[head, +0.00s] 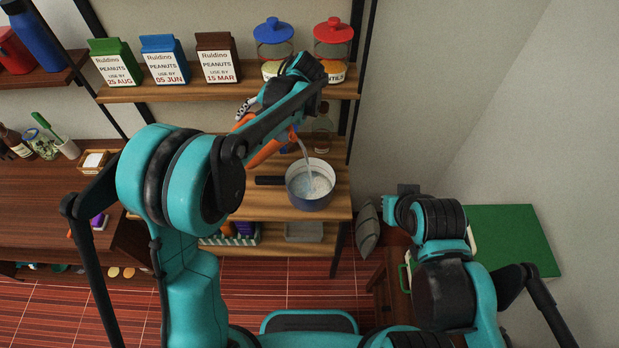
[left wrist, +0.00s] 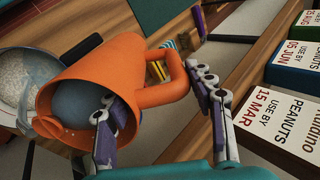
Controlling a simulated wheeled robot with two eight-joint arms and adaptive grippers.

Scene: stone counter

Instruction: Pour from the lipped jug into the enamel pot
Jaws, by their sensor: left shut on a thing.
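The orange lipped jug (head: 262,152) is tilted in the air at the left of the enamel pot (head: 294,190). A pale stream runs from its lip into the pot, which holds whitish-blue contents. In the left wrist view the jug (left wrist: 120,70) shows its lip at lower left and bluish contents inside; the pot (left wrist: 14,75) is partly hidden behind it. My left gripper (left wrist: 155,98) is shut on the jug, with a finger on either side of its handle region. In the head view my arm hides most of the grip.
The pot stands on a wooden shelf unit (head: 340,207), its dark handle (head: 270,181) pointing left. Above, a shelf (head: 210,88) carries peanut cartons (head: 165,62) and lidded jars (head: 333,42). A green board (head: 515,235) is at right.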

